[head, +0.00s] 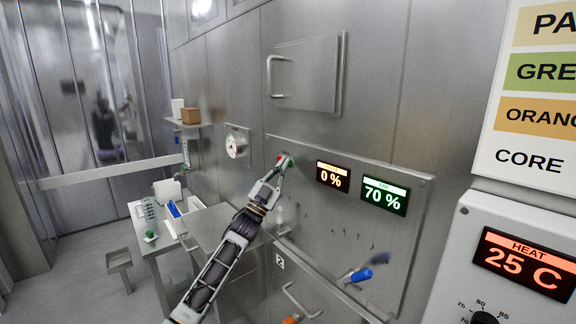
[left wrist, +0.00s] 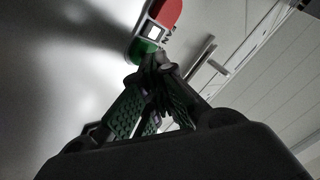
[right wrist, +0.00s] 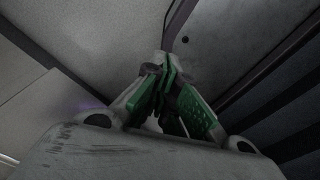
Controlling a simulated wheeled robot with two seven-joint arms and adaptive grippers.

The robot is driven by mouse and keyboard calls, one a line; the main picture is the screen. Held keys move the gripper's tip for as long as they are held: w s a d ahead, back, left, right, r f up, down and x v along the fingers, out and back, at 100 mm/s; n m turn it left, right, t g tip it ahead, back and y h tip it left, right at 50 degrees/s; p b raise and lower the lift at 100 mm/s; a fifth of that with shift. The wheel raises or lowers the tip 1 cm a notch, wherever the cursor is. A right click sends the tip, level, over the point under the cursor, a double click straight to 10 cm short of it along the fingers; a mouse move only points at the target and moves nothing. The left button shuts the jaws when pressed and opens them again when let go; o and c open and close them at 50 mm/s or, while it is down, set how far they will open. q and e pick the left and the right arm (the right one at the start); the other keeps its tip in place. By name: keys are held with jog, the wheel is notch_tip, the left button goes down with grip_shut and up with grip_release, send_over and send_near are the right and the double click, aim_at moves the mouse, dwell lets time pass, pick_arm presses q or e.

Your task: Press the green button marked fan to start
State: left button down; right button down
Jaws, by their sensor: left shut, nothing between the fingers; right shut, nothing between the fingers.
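The green fan button (left wrist: 143,48) sits beside a red button (left wrist: 168,12) on a switch plate, with the label FAN (left wrist: 167,34) between them. In the head view the green button (head: 290,163) and red button (head: 281,157) show small on the steel wall panel. My left gripper (head: 279,171) is shut and empty, its fingertips right at the buttons. In the left wrist view its fingertips (left wrist: 156,62) overlap the lower edge of the green button; I cannot tell whether they press it. My right gripper (right wrist: 167,75) is shut and empty, away from the panel.
On the panel (head: 330,240), right of the buttons, an orange display (head: 332,176) reads 0 % and a green display (head: 384,194) reads 70 %. A blue-handled lever (head: 359,275) is lower down. A heat display (head: 522,263) reads 25 C. A cabinet handle (head: 271,77) sticks out above.

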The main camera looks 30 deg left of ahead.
pick_arm(q)
jog(key=shift+s, duration=0.1)
dwell(0.6)
jog(key=shift+s+a, duration=0.3)
jog(key=shift+s, duration=0.25)
jog(key=shift+s, duration=0.1)
jog(key=shift+s+a, duration=0.3)
jog(key=shift+s, duration=0.45)
jog(key=shift+s+a, duration=0.35)
jog(key=shift+s, duration=0.4)
jog(key=shift+s+a, duration=0.3)
jog(key=shift+s, duration=0.45)
